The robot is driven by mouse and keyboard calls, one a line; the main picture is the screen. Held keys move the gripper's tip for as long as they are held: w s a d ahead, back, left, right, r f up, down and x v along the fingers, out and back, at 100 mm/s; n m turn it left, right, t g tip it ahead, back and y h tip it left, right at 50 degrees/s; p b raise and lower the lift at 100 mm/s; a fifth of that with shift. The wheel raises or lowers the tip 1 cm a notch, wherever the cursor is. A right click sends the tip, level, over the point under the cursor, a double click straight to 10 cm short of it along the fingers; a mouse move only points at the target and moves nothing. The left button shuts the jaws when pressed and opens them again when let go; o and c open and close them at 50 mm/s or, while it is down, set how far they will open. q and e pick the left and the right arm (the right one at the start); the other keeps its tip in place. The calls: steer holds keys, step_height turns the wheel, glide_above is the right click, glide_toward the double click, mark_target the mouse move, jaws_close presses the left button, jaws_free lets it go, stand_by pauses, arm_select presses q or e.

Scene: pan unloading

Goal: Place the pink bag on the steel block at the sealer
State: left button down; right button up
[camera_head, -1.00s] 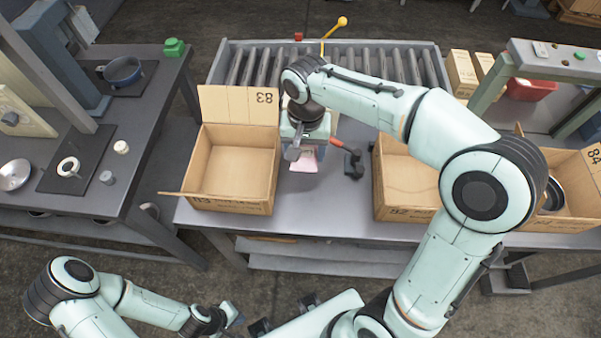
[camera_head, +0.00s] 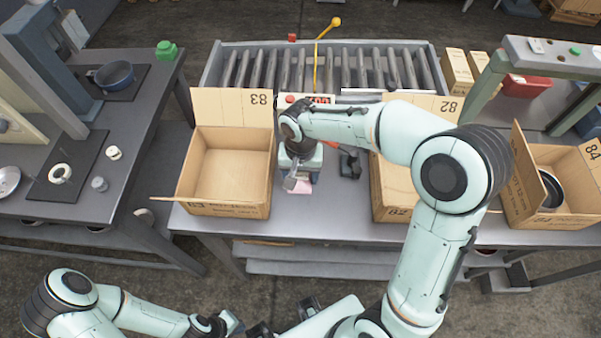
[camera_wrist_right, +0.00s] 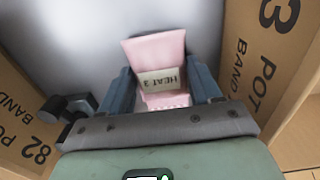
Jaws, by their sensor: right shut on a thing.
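The pink bag (camera_wrist_right: 162,55), with a "HEAT 3" label, is held between the two blue-grey fingers of my right gripper (camera_wrist_right: 163,88) in the right wrist view. In the head view the bag (camera_head: 300,187) shows only as a small pink patch under my right gripper (camera_head: 298,180), between box 83 and box 82. A device with a red button and red display (camera_head: 308,99), perhaps the sealer, stands behind my right wrist and is partly covered. I cannot make out the steel block. My left gripper (camera_head: 283,316) is low at the front, its fingers apart and empty.
Open box 83 (camera_head: 226,207) stands left of my right gripper and box 82 (camera_head: 396,212) right of it. Box 84 (camera_head: 518,190) holds a pan. A roller conveyor (camera_head: 270,62) runs behind.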

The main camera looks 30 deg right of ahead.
steer(key=shift+f, duration=0.15)
steer(key=o, duration=1.1)
